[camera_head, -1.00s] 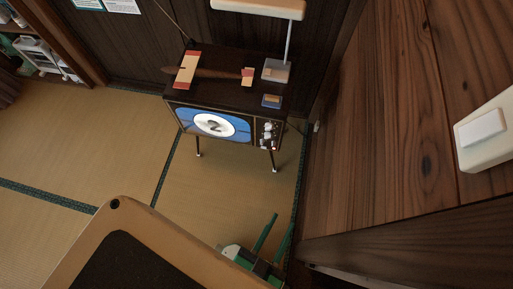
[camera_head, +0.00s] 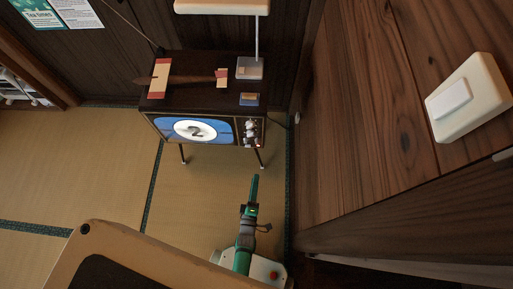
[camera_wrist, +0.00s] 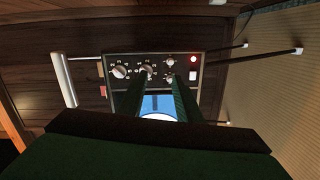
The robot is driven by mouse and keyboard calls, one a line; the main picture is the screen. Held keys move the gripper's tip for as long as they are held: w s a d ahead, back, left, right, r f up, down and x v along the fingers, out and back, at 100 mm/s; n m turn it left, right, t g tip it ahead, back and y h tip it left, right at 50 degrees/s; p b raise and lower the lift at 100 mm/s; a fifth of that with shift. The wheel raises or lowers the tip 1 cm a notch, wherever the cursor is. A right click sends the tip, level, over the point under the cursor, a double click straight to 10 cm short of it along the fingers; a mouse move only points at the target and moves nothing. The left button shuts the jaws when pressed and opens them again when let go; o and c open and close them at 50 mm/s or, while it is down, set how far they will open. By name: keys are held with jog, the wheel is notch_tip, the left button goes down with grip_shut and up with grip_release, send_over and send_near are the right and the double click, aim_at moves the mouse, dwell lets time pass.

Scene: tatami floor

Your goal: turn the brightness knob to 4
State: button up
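The television (camera_head: 205,96) is a dark box on thin legs, its screen (camera_head: 195,130) showing a 2 in a white oval on blue. Its control panel (camera_head: 252,133) is right of the screen. In the wrist view, the panel has a large knob (camera_wrist: 119,71), a second knob (camera_wrist: 147,71), and two smaller knobs, one upper (camera_wrist: 170,61) and one lower (camera_wrist: 170,77). I cannot read which is brightness. My gripper (camera_head: 254,179) is below and in front of the panel, its green fingers (camera_wrist: 159,82) apart and empty. The fingertips overlap the panel's edge in the wrist view; contact cannot be told.
A red light (camera_wrist: 193,59) and a white button (camera_wrist: 193,76) are on the panel. Tatami floor (camera_head: 70,165) is free at left.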

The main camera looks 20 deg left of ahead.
aim_at(257, 141)
jog(key=w+a+f+n, duration=0.2)
jog(key=w+n, duration=0.1)
jog(key=w, duration=0.5)
jog(key=w+a+f+n+y, duration=0.1)
jog(key=w+a+f+n, duration=0.1)
jog(key=w, duration=0.7)
jog(key=shift+w+a+f+n+y, duration=0.15)
jog(key=shift+w+a+n+y, duration=0.15)
jog(key=shift+a+n, duration=0.4)
grip_shut()
